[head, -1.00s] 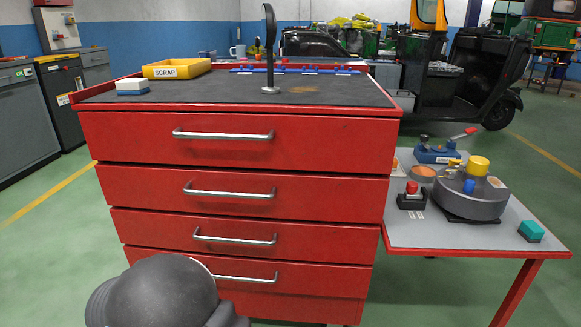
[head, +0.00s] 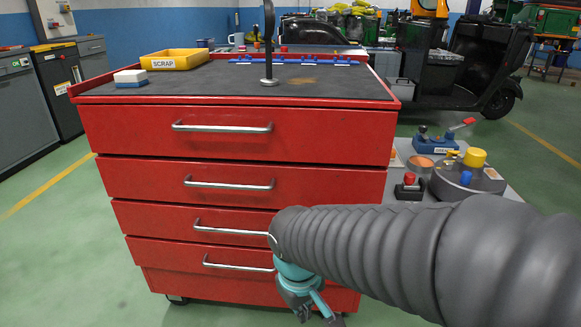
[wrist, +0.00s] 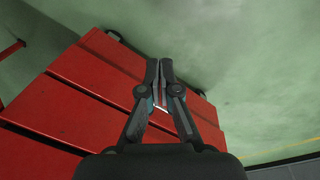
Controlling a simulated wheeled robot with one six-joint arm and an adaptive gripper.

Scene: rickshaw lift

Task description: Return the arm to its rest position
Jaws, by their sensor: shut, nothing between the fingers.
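My arm, in a dark ribbed sleeve, reaches in from the right of the head view across the lower right drawers. My gripper (head: 312,306) hangs low in front of the bottom drawer of the red cabinet (head: 240,136). In the wrist view my gripper (wrist: 160,64) has its two fingers close together at the tips, with nothing held. The red drawer fronts (wrist: 82,85) lie beyond the fingers, and green floor shows past them. I cannot tell the exact gap between the gripper and the cabinet.
The cabinet top carries a yellow SCRAP tray (head: 176,59), a white and blue block (head: 130,78) and a black stand (head: 269,45). A side table at right holds a grey round device (head: 468,179), partly behind my arm. Open green floor (head: 60,250) lies at left.

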